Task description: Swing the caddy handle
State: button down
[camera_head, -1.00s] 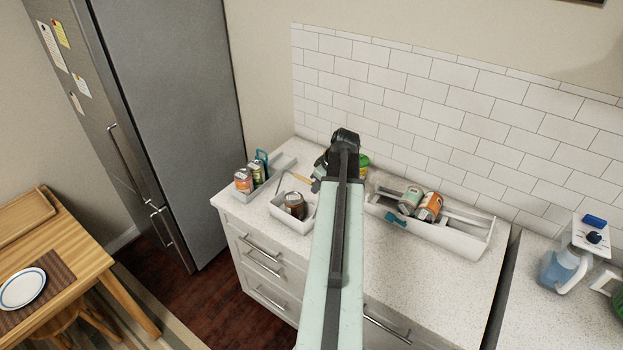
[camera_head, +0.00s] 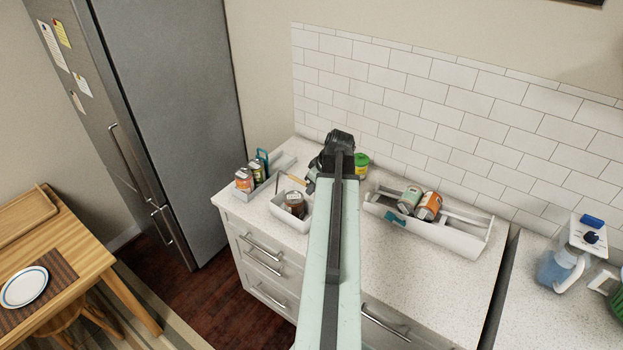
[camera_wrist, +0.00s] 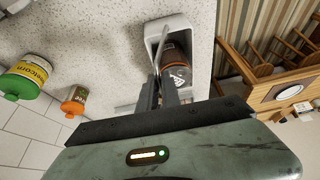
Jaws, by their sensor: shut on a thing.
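The small white caddy (camera_head: 291,210) stands on the counter with a dark can (camera_head: 295,204) inside. Its thin handle (camera_head: 291,179) rises above the tray and leans right, toward my gripper. In the wrist view the caddy (camera_wrist: 151,30) is at the top, with the can (camera_wrist: 177,72) in it and the handle (camera_wrist: 137,38) crossing in front. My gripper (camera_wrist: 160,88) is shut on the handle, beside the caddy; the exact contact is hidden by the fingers. In the head view my gripper (camera_head: 311,184) is partly hidden behind my arm.
A grey caddy with cans (camera_head: 245,181) and a teal handle stands to the left. A long white caddy (camera_head: 460,240) with two tipped cans is to the right. A green-lidded can (camera_head: 361,165) stands behind my arm. The counter front right is clear.

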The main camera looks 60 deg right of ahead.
jog(key=shift+a+r, duration=0.1)
jog(key=shift+a, duration=0.15)
jog(key=shift+w+a+r, duration=0.1)
jog(key=shift+a+r, duration=0.05)
jog(key=shift+a, duration=1)
jog(key=c, duration=1.7)
grip_release()
notch_tip(320, 180, up, 7)
jog(key=p, duration=0.7)
